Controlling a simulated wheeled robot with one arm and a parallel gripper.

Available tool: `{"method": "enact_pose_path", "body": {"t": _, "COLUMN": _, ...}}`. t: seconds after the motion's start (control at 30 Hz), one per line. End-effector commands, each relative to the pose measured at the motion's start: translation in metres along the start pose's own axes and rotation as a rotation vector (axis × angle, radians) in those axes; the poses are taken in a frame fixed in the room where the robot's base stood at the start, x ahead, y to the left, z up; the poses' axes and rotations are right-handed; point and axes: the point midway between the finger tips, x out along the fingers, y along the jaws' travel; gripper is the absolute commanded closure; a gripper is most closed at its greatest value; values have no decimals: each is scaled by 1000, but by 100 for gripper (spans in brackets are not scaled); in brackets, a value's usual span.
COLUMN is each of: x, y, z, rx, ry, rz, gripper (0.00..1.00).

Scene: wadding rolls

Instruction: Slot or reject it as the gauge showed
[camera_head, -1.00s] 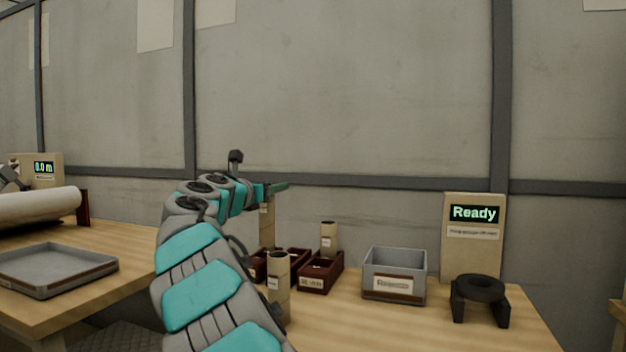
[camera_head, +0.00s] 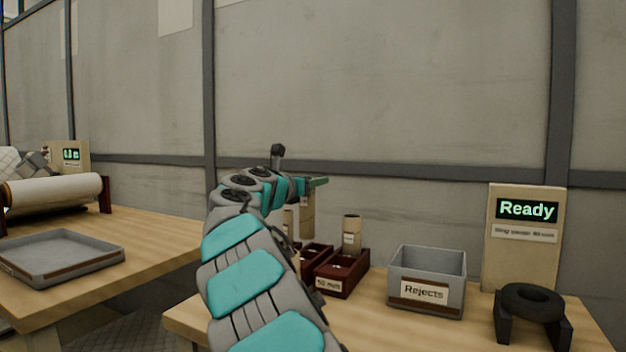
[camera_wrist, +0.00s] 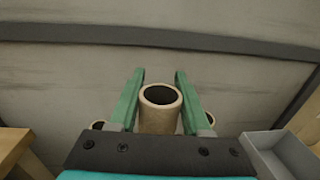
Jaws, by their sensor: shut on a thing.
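My gripper (camera_head: 316,182) has green fingers shut on a tan cardboard-coloured roll (camera_head: 307,215). In the wrist view the roll (camera_wrist: 160,112) stands upright between the fingers (camera_wrist: 160,95), its open top toward me. It is held above the dark red slot boxes; its lower end is hidden. The right slot box (camera_head: 340,285), labelled 50 mm, has another roll (camera_head: 352,235) standing in it. A second slot box (camera_head: 316,254) is partly behind my arm. The grey Rejects bin (camera_head: 428,290) stands to the right and looks empty. The ring gauge (camera_head: 532,303) is black, and its board (camera_head: 525,245) reads Ready.
A further roll (camera_head: 288,222) shows partly beside my arm. The left table holds a grey tray (camera_head: 60,258) and a large pale roll (camera_head: 55,191) by a small display (camera_head: 72,155). Bare wood lies in front of the Rejects bin.

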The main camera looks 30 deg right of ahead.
Motion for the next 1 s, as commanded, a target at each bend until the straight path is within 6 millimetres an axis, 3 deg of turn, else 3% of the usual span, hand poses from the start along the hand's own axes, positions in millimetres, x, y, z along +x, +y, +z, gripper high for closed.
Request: {"method": "enact_pose_path", "body": {"t": 1.0, "x": 0, "y": 0, "z": -59, "rx": -3, "ry": -1, "rz": 0, "gripper": 100}}
